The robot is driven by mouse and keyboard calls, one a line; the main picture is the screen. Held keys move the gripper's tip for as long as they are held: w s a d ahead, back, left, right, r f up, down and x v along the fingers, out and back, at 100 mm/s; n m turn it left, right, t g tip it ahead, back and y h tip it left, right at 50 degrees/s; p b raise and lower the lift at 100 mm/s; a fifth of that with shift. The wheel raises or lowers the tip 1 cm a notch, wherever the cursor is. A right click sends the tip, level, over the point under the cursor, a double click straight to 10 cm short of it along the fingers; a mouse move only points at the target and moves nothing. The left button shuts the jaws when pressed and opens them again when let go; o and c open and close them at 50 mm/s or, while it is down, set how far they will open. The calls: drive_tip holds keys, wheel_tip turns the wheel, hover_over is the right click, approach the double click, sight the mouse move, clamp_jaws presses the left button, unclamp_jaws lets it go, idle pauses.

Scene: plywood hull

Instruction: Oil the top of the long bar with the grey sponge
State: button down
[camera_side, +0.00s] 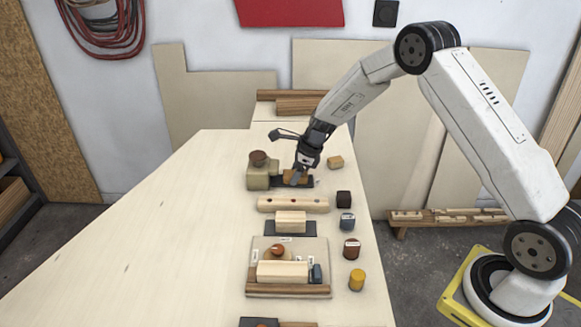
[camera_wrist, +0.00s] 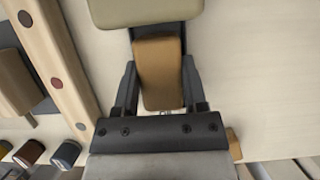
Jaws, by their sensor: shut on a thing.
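My gripper (camera_side: 299,172) is over a dark tray (camera_side: 306,183) at the far end of the bench, shut on a tan-brown block (camera_wrist: 160,75). The block also shows in the side view (camera_side: 292,177); whether it touches the tray I cannot tell. The long pale wooden bar (camera_side: 270,204), with several coloured spots on top, lies nearer the side camera. It runs down the left of the wrist view (camera_wrist: 48,50). I cannot surely pick out a grey sponge; a small blue-grey piece (camera_side: 317,273) sits beside a pale block on the near board.
An olive-grey block (camera_side: 258,180) with a brown round piece on top stands left of my gripper. Several small coloured pots, including a yellow one (camera_side: 357,280), line the right. A pale block (camera_side: 291,220) sits on a dark plate. The bench's left side is clear.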

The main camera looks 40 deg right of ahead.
drive_tip(key=shift+s+d, duration=0.2)
drive_tip(key=shift+c, duration=0.3)
unclamp_jaws()
drive_tip(key=shift+r, duration=0.15)
drive_tip(key=shift+v, duration=3.75)
drive_tip(key=shift+s, duration=0.15)
drive_tip(key=s+a+r+n+h, duration=0.1)
drive_tip(key=s+a+n, duration=0.3)
drive_tip(key=s+n, duration=0.7)
drive_tip(key=s+a+r+n+h, duration=0.1)
drive_tip(key=s+a+n, duration=0.3)
drive_tip(key=s+n, duration=0.8)
drive_tip(key=n+h, duration=0.1)
drive_tip(key=n, duration=0.3)
drive_tip(key=shift+s+a+r+g, duration=0.15)
drive_tip(key=shift+s+r+g, duration=0.15)
drive_tip(key=shift+s+r, duration=0.1)
